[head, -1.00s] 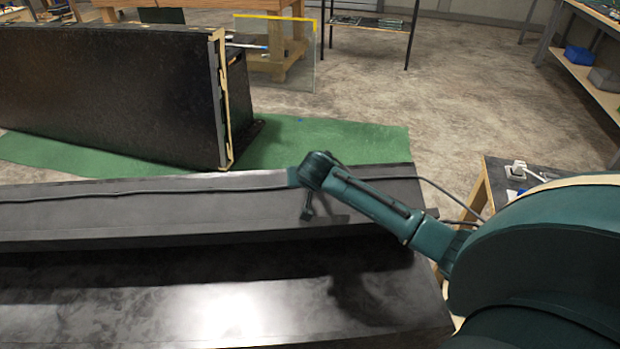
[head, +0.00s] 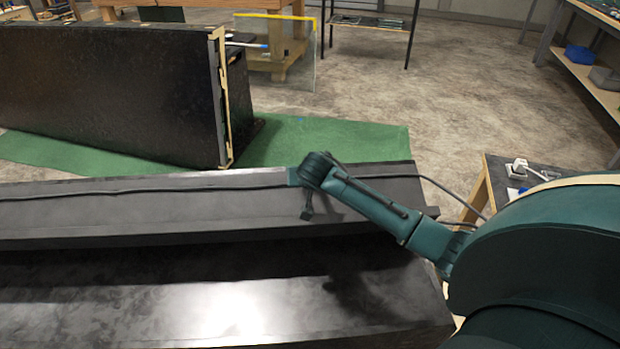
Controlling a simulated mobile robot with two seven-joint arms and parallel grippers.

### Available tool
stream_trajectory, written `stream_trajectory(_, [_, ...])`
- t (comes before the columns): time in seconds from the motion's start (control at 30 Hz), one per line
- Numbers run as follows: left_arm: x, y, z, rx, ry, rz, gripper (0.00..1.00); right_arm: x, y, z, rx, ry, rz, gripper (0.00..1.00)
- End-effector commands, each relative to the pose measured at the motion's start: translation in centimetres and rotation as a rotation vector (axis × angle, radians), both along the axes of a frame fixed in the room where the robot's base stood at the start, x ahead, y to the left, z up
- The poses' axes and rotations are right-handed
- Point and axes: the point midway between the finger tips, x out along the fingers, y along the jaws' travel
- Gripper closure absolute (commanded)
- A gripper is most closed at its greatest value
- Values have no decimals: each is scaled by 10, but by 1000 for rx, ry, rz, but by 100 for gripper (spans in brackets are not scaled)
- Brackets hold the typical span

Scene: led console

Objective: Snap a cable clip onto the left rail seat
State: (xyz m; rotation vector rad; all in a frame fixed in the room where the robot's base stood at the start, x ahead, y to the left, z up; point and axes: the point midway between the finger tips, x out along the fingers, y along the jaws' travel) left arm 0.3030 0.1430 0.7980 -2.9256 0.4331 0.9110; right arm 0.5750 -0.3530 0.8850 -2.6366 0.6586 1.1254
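The long dark metal console (head: 110,235) runs across the lower left, and a dark cable (head: 150,188) lies along its upper ledge. My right arm comes in from the right over the ledge. Its gripper end (head: 307,207) points down close above or against the ledge near the cable. I cannot tell whether its fingers are open or hold anything. A small teal part (head: 294,177) shows at the wrist's left side, over the cable. I cannot make out a cable clip or the left rail seat. My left gripper is out of view.
A large black cabinet (head: 105,95) stands on a green mat (head: 330,140) behind the console. A side table (head: 497,185) with a white plug (head: 518,166) stands at the right, partly hidden by my arm.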

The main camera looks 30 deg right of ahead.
Motion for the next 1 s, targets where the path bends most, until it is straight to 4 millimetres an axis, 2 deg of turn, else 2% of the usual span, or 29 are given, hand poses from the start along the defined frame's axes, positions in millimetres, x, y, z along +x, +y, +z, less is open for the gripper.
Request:
stream_trajectory(0.93, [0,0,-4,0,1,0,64,2,-1,-6,0,-1,0,95])
stream_trajectory(0.97, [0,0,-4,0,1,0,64,2,-1,-6,0,-1,0,72])
stream_trajectory(1.0, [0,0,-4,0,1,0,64,2,-1,-6,0,-1,0,69])
